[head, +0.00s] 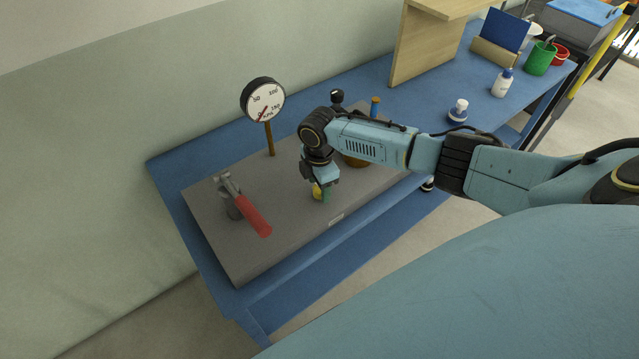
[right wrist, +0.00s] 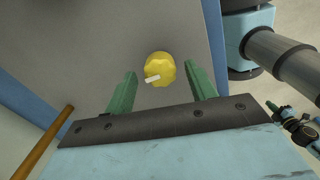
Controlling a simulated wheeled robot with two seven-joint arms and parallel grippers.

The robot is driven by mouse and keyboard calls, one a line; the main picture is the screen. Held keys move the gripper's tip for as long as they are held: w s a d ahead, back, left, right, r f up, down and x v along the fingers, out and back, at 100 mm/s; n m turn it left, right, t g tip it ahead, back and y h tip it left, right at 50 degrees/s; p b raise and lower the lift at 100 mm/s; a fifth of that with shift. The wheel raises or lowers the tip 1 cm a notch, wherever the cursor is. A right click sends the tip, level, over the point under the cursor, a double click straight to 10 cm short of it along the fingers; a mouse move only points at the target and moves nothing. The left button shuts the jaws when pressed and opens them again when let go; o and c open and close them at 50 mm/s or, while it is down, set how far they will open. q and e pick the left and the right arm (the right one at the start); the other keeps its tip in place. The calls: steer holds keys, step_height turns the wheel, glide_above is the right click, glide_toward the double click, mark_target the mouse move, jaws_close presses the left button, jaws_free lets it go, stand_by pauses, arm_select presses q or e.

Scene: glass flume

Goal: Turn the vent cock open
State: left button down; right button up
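The vent cock looks to be the yellow knob (right wrist: 160,69) with a white pointer mark, on the grey plate. In the head view the yellow knob (head: 317,191) is partly hidden by my right gripper (head: 324,190). In the right wrist view the green fingers of my right gripper (right wrist: 163,82) stand apart, one on each side of the knob, with gaps visible. The white mark points left and slightly down there. What looks like my left gripper (right wrist: 290,115) shows small at the right wrist view's right edge; its opening is unclear.
A dial gauge (head: 264,101) on a brass post stands behind, left of my right arm. A clamp with a red handle (head: 253,215) stands at the plate's left. A brass fitting (head: 375,106) is partly hidden behind my arm. Bottles, cups and a wooden board (head: 424,45) are farther right.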

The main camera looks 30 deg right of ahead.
step_height(320, 180, up, 13)
steer(key=shift+r, duration=0.2)
stand_by(0.5)
steer(key=shift+s+f, duration=0.1)
